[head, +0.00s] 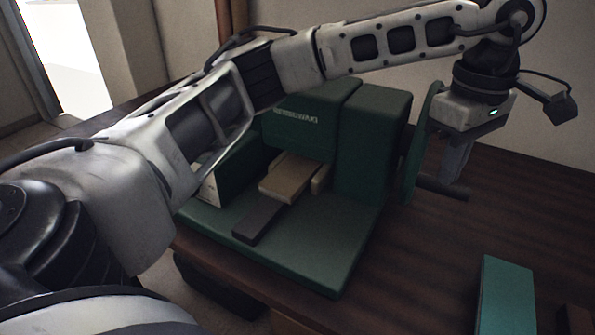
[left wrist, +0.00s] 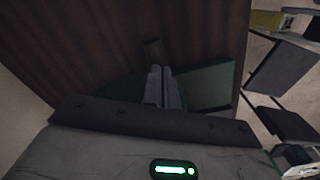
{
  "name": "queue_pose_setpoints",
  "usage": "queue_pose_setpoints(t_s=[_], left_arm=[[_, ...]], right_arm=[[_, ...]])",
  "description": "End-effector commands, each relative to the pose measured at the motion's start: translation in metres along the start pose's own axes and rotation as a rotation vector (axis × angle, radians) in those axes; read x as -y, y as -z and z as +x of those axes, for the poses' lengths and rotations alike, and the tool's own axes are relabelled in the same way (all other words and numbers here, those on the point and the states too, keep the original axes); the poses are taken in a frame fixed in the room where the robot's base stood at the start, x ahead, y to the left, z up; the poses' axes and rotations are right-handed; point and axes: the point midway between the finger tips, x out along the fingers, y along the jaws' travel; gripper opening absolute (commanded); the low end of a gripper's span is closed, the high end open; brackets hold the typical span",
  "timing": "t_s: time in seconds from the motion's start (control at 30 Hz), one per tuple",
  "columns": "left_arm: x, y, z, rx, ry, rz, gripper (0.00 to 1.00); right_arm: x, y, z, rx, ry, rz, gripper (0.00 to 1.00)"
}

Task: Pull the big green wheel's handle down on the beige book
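The green press (head: 370,140) stands on the table, with a beige book (head: 290,178) lying flat in its opening. The big green wheel (head: 419,145) is on the press's right side, seen nearly edge-on. Its dark handle (head: 443,187) sticks out to the right, roughly level. My left gripper (head: 452,178) points down at the handle from above, fingertips at or touching it. In the left wrist view the fingers (left wrist: 164,72) are together and the handle (left wrist: 152,50) shows just past their tips. Whether they touch it is unclear. My right gripper is out of view.
A dark flat bar (head: 258,220) lies on the press's green base in front of the book. A teal block (head: 507,295) stands at the lower right. The brown table (head: 420,260) is clear between it and the press. My left arm crosses above the press.

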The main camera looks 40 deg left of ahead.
Motion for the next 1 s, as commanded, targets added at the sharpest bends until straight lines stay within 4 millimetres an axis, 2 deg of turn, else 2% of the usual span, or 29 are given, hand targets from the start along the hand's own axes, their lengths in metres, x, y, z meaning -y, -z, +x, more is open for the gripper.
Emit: queue_pose_setpoints(t_s=[0.03, 0.3, 0.6, 1.0], left_arm=[[0.000, 0.001, 0.007, -0.001, 0.000, -0.002, 0.00], [0.000, 0.001, 0.006, -0.001, 0.000, -0.002, 0.00], [-0.003, 0.003, 0.019, -0.002, 0.001, -0.002, 0.00], [-0.003, 0.004, 0.022, -0.002, 0.007, -0.004, 0.00]], right_arm=[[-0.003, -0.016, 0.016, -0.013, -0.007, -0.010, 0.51], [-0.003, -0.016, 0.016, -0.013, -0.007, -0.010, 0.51], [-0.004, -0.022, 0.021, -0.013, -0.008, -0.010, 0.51], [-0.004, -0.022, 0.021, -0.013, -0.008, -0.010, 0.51]])
